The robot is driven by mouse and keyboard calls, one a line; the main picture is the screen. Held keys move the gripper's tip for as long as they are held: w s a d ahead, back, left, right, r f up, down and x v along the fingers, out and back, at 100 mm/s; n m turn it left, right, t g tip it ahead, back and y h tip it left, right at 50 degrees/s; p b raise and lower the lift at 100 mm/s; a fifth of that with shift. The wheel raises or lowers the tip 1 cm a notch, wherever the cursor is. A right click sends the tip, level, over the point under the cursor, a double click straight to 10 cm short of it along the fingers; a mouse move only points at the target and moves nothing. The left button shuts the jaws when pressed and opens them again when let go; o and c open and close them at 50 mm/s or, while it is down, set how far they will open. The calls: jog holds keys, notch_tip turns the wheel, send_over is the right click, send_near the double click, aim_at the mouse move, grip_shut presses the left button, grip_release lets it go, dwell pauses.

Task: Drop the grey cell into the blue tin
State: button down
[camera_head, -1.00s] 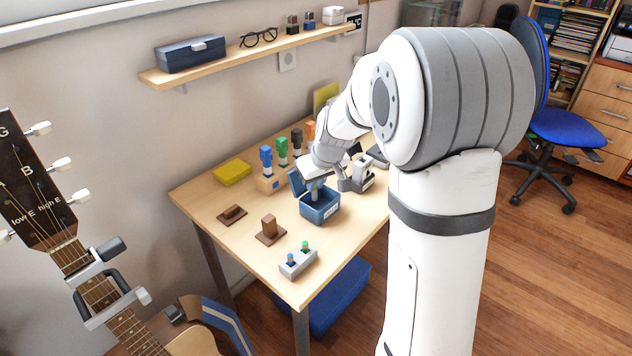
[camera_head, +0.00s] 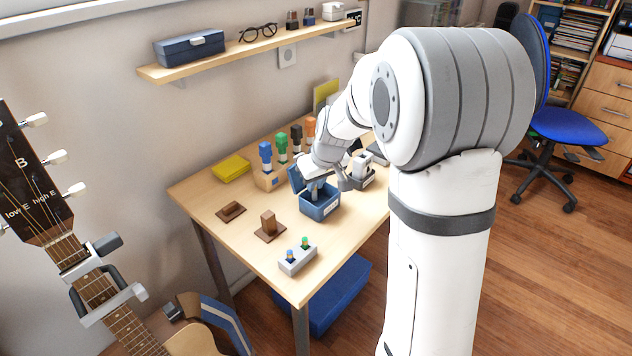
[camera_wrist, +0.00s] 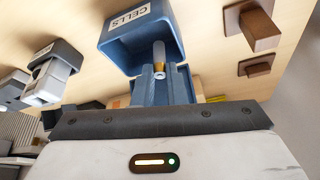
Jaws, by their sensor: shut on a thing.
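The blue tin (camera_head: 320,211) stands open on the table, its lid (camera_head: 296,178) raised at the back. In the wrist view the tin (camera_wrist: 113,40) carries a "CELLS" label. My gripper (camera_head: 314,190) points down over the tin's opening. In the wrist view my gripper (camera_wrist: 160,75) is shut on the grey cell (camera_wrist: 159,50), a small grey cylinder with a yellowish band, which sticks out beyond the fingertips in front of the tin's opening.
A grey holder (camera_head: 298,262) with blue and green knobs stands at the front corner. Brown pieces (camera_head: 268,226) lie left of the tin, coloured-handled tools (camera_head: 266,160) in a rack behind. A dark tray with a white object (camera_head: 361,169) is close on the right.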

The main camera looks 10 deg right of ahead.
jog(key=shift+f+b, duration=0.55)
dwell(0.4)
jog(key=c, duration=1.4)
grip_release()
jog(key=shift+p+v, duration=0.55)
jog(key=shift+v, duration=3.35)
jog(key=s+r+m+p, duration=0.1)
jog(key=s+r+p, duration=0.2)
jog(key=s, duration=0.5)
jog(key=s+r+m+g+h+p, duration=0.1)
jog(key=s+r+p, duration=0.3)
jog(key=s, duration=0.4)
jog(key=s+r+m+p, duration=0.1)
jog(key=s+r+p, duration=0.3)
jog(key=s, duration=0.5)
jog(key=shift+a+r+m+g+p, duration=0.1)
jog(key=shift+a+m+g+p, duration=0.25)
jog(key=shift+p, duration=0.2)
